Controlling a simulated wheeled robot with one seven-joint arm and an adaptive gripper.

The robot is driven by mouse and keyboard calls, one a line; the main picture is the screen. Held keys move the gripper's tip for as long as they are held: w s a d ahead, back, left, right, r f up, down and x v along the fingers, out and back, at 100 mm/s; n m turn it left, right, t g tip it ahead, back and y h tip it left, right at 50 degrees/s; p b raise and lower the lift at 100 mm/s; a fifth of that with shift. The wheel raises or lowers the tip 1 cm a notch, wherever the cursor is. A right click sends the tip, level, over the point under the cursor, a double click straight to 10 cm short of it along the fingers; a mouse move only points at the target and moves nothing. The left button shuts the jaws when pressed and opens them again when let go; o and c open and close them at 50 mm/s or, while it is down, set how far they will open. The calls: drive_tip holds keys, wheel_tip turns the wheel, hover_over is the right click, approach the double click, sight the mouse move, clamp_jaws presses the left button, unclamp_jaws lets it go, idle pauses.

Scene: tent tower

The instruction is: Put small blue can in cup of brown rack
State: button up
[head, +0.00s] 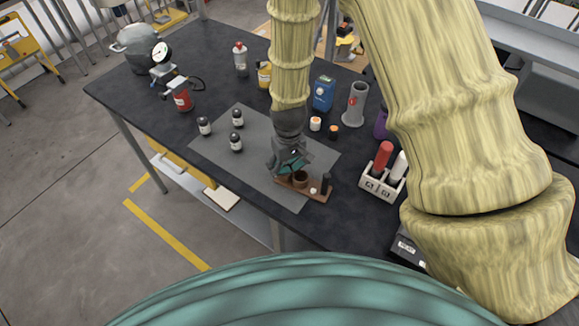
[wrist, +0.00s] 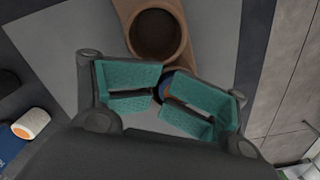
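The brown rack (head: 316,196) stands on the grey mat below my gripper (head: 290,165). Its round open cup (head: 300,178) is next to the gripper; the rack (wrist: 123,10) and this cup (wrist: 154,36) also show at the top of the wrist view. In the wrist view my gripper (wrist: 165,92) has its teal pads close together. A small blue and brownish round thing, seemingly the small blue can (wrist: 172,83), shows between the pads near the rack's end. The pads hide most of it. I cannot tell whether they touch it, or whether it sits in a cup.
Two small orange and white pots (head: 316,124), a blue container (head: 323,92) and a grey cylinder (head: 355,104) stand behind the gripper. A white holder (head: 377,188) is at the right. The mat's front left is clear.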

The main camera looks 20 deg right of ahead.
drive_tip(key=shift+w+f, duration=0.1)
drive_tip(key=shift+w, duration=0.2)
drive_tip(key=shift+r+b, duration=0.3)
drive_tip(key=shift+r, duration=0.45)
wheel_tip(320, 180, up, 11)
drive_tip(key=b, duration=0.3)
drive_tip(key=shift+f, duration=0.15)
